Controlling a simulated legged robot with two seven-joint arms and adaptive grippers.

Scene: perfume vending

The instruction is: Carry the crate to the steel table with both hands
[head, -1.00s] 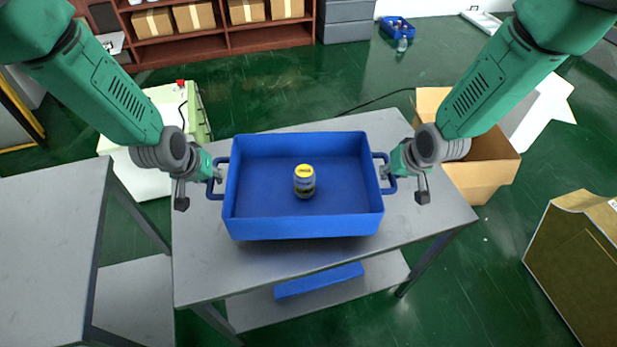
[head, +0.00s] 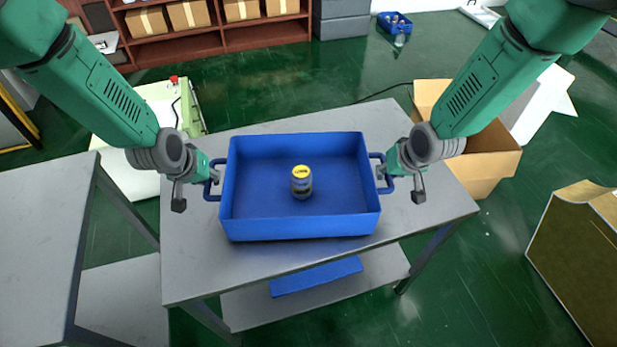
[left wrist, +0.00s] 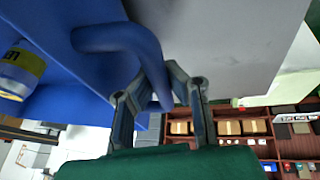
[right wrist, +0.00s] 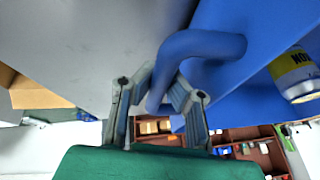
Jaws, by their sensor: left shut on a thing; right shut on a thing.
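The blue crate (head: 300,228) is in the middle of the head view, over the grey steel table (head: 250,275). Whether it touches the top or hangs just above it I cannot tell. A jar with a yellow lid (head: 301,182) stands upright inside it. My left gripper (head: 211,176) is shut on the crate's left handle, which shows in the left wrist view (left wrist: 120,38). My right gripper (head: 384,175) is shut on the right handle, which shows in the right wrist view (right wrist: 205,45).
Another grey table (head: 40,230) stands at the left with a gap between. A blue item (head: 316,277) lies on the lower shelf. An open cardboard box (head: 485,160) is on the right, a brown box (head: 580,265) further right. Shelves (head: 215,40) stand at the back.

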